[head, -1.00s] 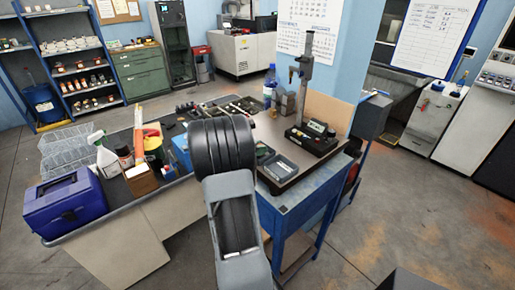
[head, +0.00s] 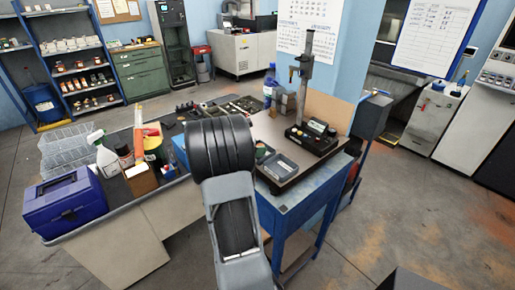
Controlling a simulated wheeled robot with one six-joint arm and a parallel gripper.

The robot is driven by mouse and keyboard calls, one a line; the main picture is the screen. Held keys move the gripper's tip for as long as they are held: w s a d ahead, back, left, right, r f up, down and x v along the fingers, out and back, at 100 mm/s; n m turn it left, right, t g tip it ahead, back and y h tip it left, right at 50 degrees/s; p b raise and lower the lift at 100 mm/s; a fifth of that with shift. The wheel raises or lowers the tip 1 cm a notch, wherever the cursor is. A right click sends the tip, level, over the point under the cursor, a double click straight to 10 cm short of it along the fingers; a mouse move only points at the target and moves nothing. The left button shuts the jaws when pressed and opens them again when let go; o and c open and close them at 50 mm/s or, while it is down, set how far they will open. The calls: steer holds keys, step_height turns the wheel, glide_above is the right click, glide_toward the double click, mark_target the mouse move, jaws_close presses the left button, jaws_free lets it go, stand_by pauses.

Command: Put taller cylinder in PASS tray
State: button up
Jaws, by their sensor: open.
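I cannot pick out the taller cylinder in the head view; it may be hidden behind my arm or too small to tell. A small grey tray (head: 281,167) lies on the dark plate of the blue bench, just right of my arm. Any PASS label on it cannot be read. Part of another dark tray or box (head: 264,151) shows beside it, partly covered by my arm. My arm reaches up over the benches, and my gripper is hidden behind its dark ribbed part.
A height gauge (head: 305,85) with a black base (head: 313,138) stands on the blue bench (head: 290,205). On the left bench are a blue toolbox (head: 65,203), a spray bottle (head: 106,157) and clear bins (head: 67,148). Open floor lies to the right.

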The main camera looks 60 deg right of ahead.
steer(key=b+v, duration=0.2)
steer(key=v, duration=0.9)
steer(key=s+a+m+t+y, duration=0.1)
steer(key=a+m+t+y, duration=0.2)
steer(key=a, duration=0.8)
steer(key=s+a+f+m+t+y, duration=0.1)
steer(key=a+m+y, duration=0.4)
steer(key=a, duration=0.6)
steer(key=s+a+f+m+t+y, duration=0.1)
steer(key=s+a+m+t+y, duration=0.2)
steer(key=a, duration=0.8)
steer(key=m+t+y, duration=0.1)
steer(key=m+t, duration=0.1)
steer(key=t, duration=0.1)
steer(key=shift+s+a+y, duration=0.15)
steer(key=shift+a+y, duration=0.05)
steer(key=shift+y, duration=0.1)
steer(key=shift+c, duration=0.4)
